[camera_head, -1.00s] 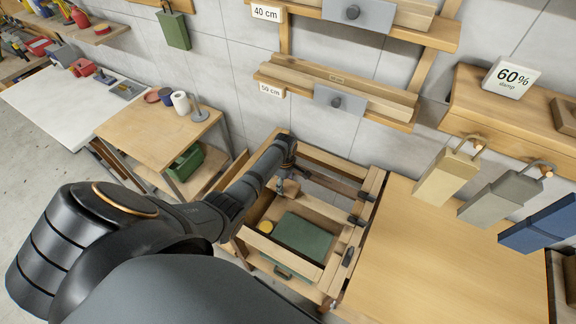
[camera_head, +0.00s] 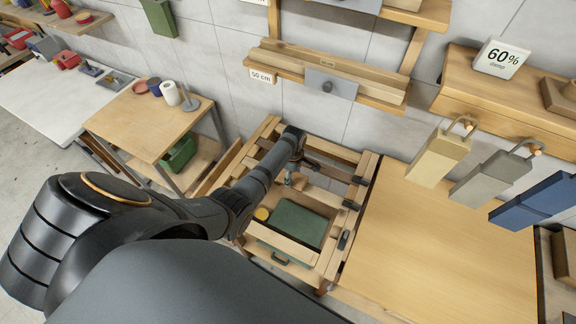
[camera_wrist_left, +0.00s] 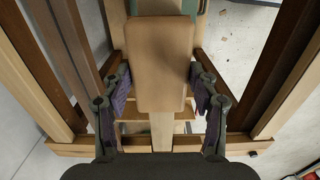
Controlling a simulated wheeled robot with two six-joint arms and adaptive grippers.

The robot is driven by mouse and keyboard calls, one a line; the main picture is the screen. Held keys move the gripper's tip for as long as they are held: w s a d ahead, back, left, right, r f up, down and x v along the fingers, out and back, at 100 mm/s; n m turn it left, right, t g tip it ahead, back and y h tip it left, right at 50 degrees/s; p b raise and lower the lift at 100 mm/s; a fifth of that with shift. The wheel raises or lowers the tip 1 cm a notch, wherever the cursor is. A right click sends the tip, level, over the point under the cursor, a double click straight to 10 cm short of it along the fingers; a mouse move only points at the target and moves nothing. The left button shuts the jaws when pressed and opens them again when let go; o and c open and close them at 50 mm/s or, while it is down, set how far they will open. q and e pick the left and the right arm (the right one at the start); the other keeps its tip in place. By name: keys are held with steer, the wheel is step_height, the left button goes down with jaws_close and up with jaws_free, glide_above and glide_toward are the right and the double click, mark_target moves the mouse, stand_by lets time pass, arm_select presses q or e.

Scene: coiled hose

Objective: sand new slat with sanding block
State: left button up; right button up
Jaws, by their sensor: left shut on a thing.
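My left gripper (camera_head: 291,178) is over the wooden frame (camera_head: 358,190) in the head view, partly hidden by its own wrist. It is shut on a tan sanding block (camera_wrist_left: 160,62), whose smooth face fills the middle of the left wrist view between the two fingers (camera_wrist_left: 158,90). The block also shows as a small brown patch in the head view (camera_head: 299,181). A pale slat (camera_wrist_left: 163,132) runs under the block in the wrist view, between darker slats (camera_wrist_left: 285,75). I cannot tell whether the block touches it. My right gripper is not in view.
A bare wooden bench top (camera_head: 440,245) is at right. Blocks hang from pegs, including a blue one (camera_head: 530,200). Wall shelf (camera_head: 330,80) holds planks.

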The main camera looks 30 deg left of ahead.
mark_target(301, 180)
arm_select(q)
steer(key=shift+d, duration=1.85)
steer(key=shift+d, duration=0.1)
steer(key=shift+w+d, duration=0.15)
steer(key=shift+d, duration=1.25)
steer(key=shift+a, duration=1.65)
steer(key=shift+s+a, duration=0.15)
steer(key=shift+a, duration=1.4)
steer(key=shift+s+a, duration=0.1)
steer(key=shift+a, duration=1.45)
steer(key=shift+a, duration=1.45)
steer(key=shift+d+f, duration=0.1)
steer(key=shift+d, duration=3.05)
